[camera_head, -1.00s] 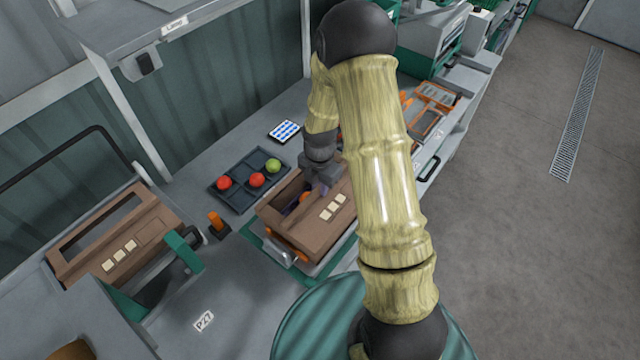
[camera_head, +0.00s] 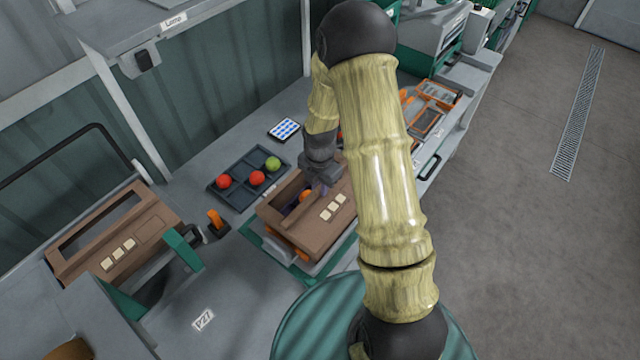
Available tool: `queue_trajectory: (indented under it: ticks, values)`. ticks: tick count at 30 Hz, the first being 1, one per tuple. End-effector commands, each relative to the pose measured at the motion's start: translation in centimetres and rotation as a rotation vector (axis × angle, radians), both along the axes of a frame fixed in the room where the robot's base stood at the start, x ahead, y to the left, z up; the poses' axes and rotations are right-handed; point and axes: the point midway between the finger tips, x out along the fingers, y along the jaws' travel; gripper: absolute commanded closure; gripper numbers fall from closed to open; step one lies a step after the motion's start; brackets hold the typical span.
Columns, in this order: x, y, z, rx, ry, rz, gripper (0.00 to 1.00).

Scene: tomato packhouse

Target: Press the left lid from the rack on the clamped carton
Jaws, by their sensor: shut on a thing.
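A brown lid (camera_head: 318,227) with a window opening and three pale labels lies over the clamped carton in the middle of the bench. The carton is mostly hidden beneath it, so I cannot tell whether the lid is fully seated. Orange and purple contents show through the window. My gripper (camera_head: 323,187) points down at the far right part of the window, shut on the lid; its fingertips are partly hidden. A second brown lid (camera_head: 152,222) with a window and three pale labels rests at the left.
A dark tray (camera_head: 236,196) with two red tomatoes and one green tomato lies behind the carton. A blue-dotted card (camera_head: 285,130) lies farther back. Orange-framed trays (camera_head: 428,122) sit at the right, partly behind my arm. Bare bench shows around the P27 label (camera_head: 203,320).

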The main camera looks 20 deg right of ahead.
Motion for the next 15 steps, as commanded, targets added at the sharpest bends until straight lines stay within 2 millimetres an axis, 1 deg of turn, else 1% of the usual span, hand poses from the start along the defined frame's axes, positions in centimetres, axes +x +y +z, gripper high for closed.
queue_trajectory:
  ticks: [15]
  values:
    - [0.01,-0.02,-0.54,0.000,0.000,-0.001,1.00]
